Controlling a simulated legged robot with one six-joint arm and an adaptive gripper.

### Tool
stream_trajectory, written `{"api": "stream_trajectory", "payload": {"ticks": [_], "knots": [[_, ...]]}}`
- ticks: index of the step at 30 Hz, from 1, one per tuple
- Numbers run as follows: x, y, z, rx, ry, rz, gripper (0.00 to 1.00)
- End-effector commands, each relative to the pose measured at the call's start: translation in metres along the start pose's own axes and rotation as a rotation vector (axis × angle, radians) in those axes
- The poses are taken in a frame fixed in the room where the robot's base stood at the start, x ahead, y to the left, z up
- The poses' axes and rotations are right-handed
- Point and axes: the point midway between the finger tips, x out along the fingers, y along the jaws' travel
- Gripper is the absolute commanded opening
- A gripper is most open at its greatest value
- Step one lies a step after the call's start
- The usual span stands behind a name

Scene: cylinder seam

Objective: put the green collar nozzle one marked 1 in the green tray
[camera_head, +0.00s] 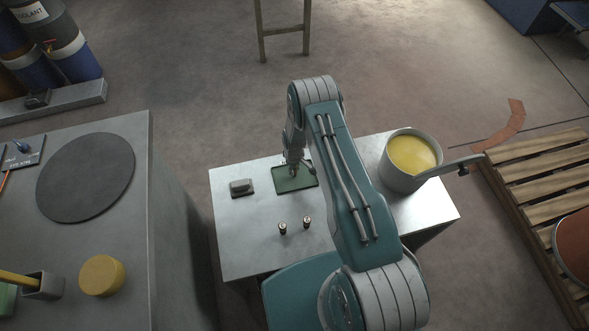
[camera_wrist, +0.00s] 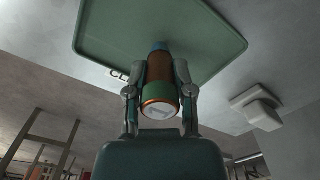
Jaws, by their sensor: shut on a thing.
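The green tray (camera_head: 312,181) lies flat on the metal table, and it fills the upper part of the wrist view (camera_wrist: 105,38). My gripper (camera_head: 293,172) is over the tray. In the wrist view my gripper (camera_wrist: 160,72) is shut around a copper-coloured nozzle (camera_wrist: 159,90) with a green collar and a pale end face carrying a mark that looks like 1. The nozzle's bluish far end points at the tray; I cannot tell whether it touches. Two other small nozzles stand on the table nearer me, one on the left (camera_head: 283,229) and one on the right (camera_head: 306,222).
A grey block-like object (camera_head: 241,187) sits left of the tray. A pot with yellow contents (camera_head: 411,155) stands at the table's right, its handle sticking out rightward. A larger grey bench (camera_head: 130,250) is at the left. The table's front left is clear.

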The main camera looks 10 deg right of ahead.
Motion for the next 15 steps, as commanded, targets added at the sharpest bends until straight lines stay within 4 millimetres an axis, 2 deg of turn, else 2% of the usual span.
{"api": "stream_trajectory", "payload": {"ticks": [2, 10, 11, 12, 13, 15], "knots": [[0.0063, 0.0005, -0.0002, 0.0, 0.002, 0.001, 0.0], [0.0073, 0.0014, 0.0005, 0.0, 0.003, -0.001, 0.0], [0.0077, 0.0013, 0.0006, 0.0, 0.003, -0.001, 0.36], [0.0074, 0.0013, 0.0004, 0.0, 0.003, -0.001, 0.54], [0.0074, 0.0011, 0.0004, 0.0, 0.002, 0.0, 0.66], [0.0074, 0.0007, 0.0001, 0.0, 0.002, 0.0, 0.66]]}}
